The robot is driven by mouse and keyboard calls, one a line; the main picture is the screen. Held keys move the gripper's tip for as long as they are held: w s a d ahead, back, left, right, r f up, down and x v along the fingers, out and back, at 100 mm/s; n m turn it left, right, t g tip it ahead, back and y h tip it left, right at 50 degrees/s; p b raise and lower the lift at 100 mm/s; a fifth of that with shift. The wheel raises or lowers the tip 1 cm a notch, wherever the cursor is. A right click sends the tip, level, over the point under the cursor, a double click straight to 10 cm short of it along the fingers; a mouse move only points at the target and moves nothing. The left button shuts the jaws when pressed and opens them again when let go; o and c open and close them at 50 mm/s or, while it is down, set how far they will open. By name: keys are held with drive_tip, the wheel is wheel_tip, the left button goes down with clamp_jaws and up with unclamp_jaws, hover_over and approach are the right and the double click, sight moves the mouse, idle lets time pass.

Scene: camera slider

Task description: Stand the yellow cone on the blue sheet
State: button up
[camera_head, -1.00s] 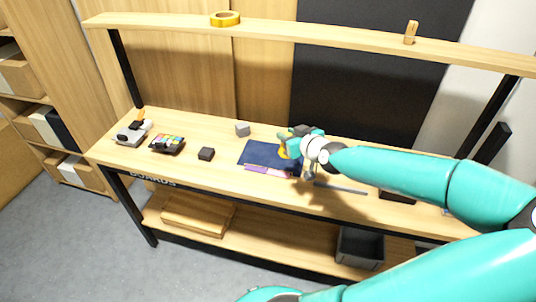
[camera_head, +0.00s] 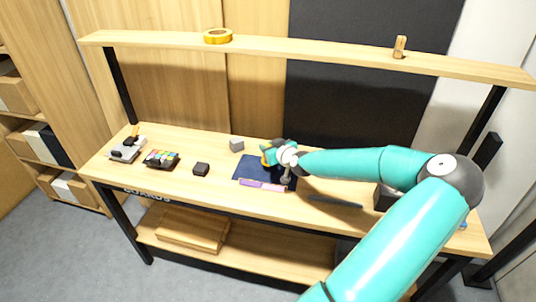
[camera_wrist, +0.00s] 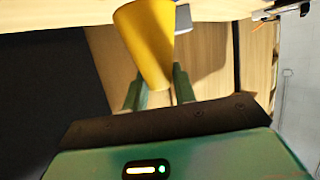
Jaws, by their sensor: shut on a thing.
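The yellow cone (camera_wrist: 150,45) is between the fingers of my gripper (camera_wrist: 158,92) in the wrist view, its wide end away from the palm. In the head view only a small yellow part of the cone (camera_head: 266,158) shows beside my gripper (camera_head: 270,150). My gripper is shut on it, over or near the blue sheet (camera_head: 245,172) on the bench top. My gripper and wrist hide part of the sheet. I cannot tell whether the cone touches the sheet.
A purple strip (camera_head: 262,186) lies along the sheet's front edge. A dark rod (camera_head: 335,201) lies to the right. A shelf (camera_head: 300,54) runs above the bench.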

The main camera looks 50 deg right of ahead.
drive_tip(key=shift+w+d+f, duration=0.1)
drive_tip(key=shift+w+f, duration=0.15)
drive_tip(key=shift+f, duration=0.1)
drive_tip(key=shift+w+d+f, duration=0.1)
drive_tip(key=shift+f, duration=1.55)
drive_tip(key=shift+f, duration=0.15)
drive_tip(key=o, duration=1)
